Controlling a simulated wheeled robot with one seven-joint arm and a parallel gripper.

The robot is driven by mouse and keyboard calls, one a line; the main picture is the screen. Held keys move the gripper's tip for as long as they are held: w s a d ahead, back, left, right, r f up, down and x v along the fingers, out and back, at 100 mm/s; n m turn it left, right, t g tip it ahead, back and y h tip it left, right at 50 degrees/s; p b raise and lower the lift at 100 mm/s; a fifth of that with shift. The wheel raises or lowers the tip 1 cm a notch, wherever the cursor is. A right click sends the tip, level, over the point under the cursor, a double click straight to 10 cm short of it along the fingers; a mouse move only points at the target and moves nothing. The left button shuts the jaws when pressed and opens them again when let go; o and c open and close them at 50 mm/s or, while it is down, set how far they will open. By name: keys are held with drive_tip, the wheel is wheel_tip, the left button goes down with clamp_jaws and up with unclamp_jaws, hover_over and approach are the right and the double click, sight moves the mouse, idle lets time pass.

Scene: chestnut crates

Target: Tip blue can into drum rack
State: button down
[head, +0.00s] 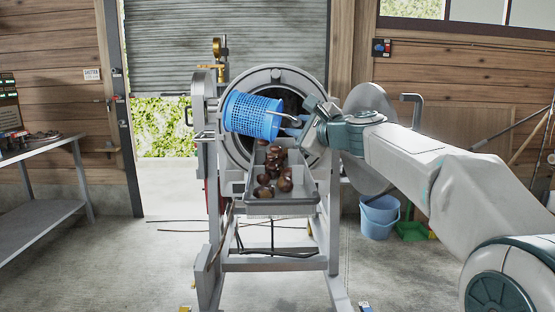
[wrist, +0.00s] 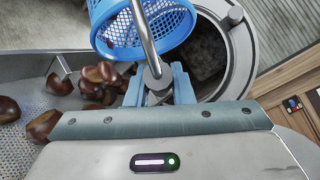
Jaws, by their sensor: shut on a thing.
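The blue can (head: 250,115), a perforated basket with a metal handle, is tipped on its side in front of the round drum (head: 292,80) opening. My gripper (head: 291,125) is at the can's right, its blue fingers shut on the metal handle. In the wrist view the can (wrist: 103,14) hangs above my gripper (wrist: 160,86), and the handle runs down between the fingers. Brown chestnuts (head: 277,158) lie in the grey tray (head: 283,210) below the drum mouth. Some brown shows at the can's mesh in the wrist view; whether chestnuts are inside is unclear.
The drum's round door (head: 370,105) stands open on the right, behind my arm. A metal frame (head: 275,263) carries the drum. A light blue bucket (head: 379,217) and a green dustpan (head: 412,231) are on the floor at right. A metal table (head: 40,160) stands at left.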

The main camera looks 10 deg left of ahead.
sight(274, 101)
drive_tip(key=shift+d+b, duration=0.1)
drive_tip(key=shift+b, duration=0.7)
drive_tip(key=r+p, duration=0.1)
drive_tip(key=p, duration=0.2)
drive_tip(key=shift+a+p, duration=0.35)
drive_tip(key=shift+p, duration=0.45)
drive_tip(key=a+n+g+h+p, duration=0.1)
drive_tip(key=p, duration=0.8)
drive_tip(key=a+r+n+g+h+p, duration=0.1)
drive_tip(key=a+n+h+p, duration=0.1)
drive_tip(key=p, duration=0.7)
drive_tip(key=shift+a+h, duration=0.15)
drive_tip(key=shift+h, duration=0.15)
drive_tip(key=shift+r+p, duration=0.1)
drive_tip(key=shift+p, duration=0.3)
drive_tip(key=p, duration=0.2)
drive_tip(key=r+h+p, duration=0.1)
drive_tip(key=p, duration=0.2)
drive_tip(key=shift+a+n, duration=0.3)
drive_tip(key=shift+n, duration=0.1)
drive_tip(key=r+h+p, duration=0.1)
drive_tip(key=p, duration=0.5)
drive_tip(key=a+r+n+p, duration=0.1)
drive_tip(key=p, duration=0.6)
drive_tip(key=shift+a+r+g+h, duration=0.15)
drive_tip(key=shift+r+g+h, duration=0.15)
drive_tip(key=shift+h, duration=0.1)
